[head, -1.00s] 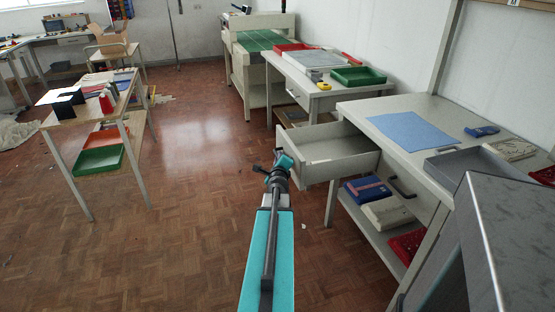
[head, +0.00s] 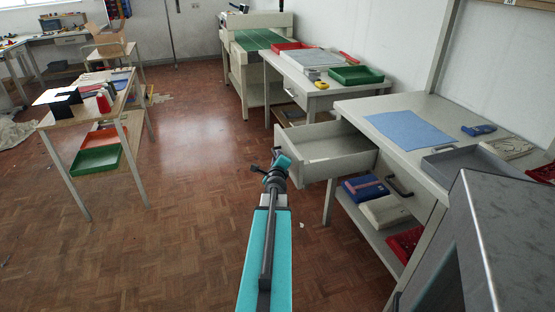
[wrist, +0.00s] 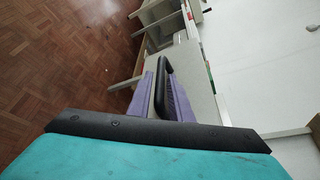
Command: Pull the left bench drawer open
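The left bench drawer (head: 322,166) stands pulled well out of the grey bench in the head view, and its empty inside shows. My gripper (head: 277,166) is at the drawer's front face. In the wrist view the black drawer handle (wrist: 161,88) lies between the two purple fingers of my gripper (wrist: 162,92), which appear closed on it. The pale drawer front (wrist: 198,82) shows beside the fingers. The handle is hidden in the head view.
A second closed drawer with a black handle (head: 399,187) is to the right. The bench top (head: 372,104) carries a blue mat (head: 411,130) and a grey tray (head: 470,163). The lower shelf holds boxes. Open parquet floor (head: 190,220) lies to the left.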

